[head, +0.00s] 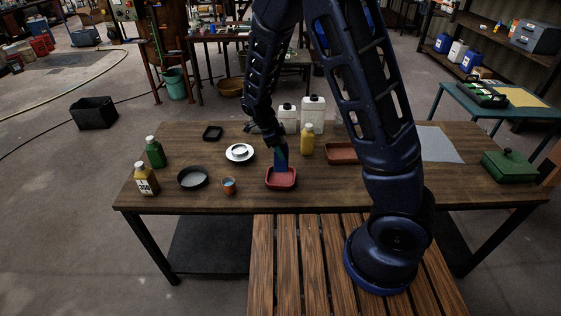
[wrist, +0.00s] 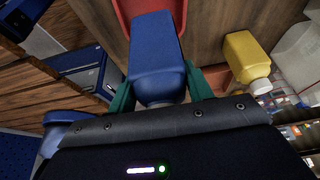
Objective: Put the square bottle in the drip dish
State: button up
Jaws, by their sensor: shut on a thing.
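My gripper (head: 280,150) is shut on a blue square-sided bottle (head: 281,164). In the wrist view the bottle (wrist: 155,55) sits between the two green fingers, with its far end over the red dish (wrist: 125,18). In the head view the red square dish (head: 281,183), which looks like the drip dish, stands near the table's front edge. The bottle looks upright, at or just above the inside of the dish. I cannot tell whether it touches the dish floor. The bottle's top is hidden by my gripper.
A yellow bottle (head: 307,139) stands right of my gripper, with white jugs (head: 313,114) behind. An orange-brown tray (head: 341,153) is further right. Left are a small cup (head: 229,186), a white plate (head: 239,157) and a black round dish (head: 193,183). The table's front edge is close.

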jog(key=shift+f, duration=3.05)
jog(key=shift+f, duration=0.1)
jog(key=o, duration=1.3)
jog(key=shift+o, duration=0.2)
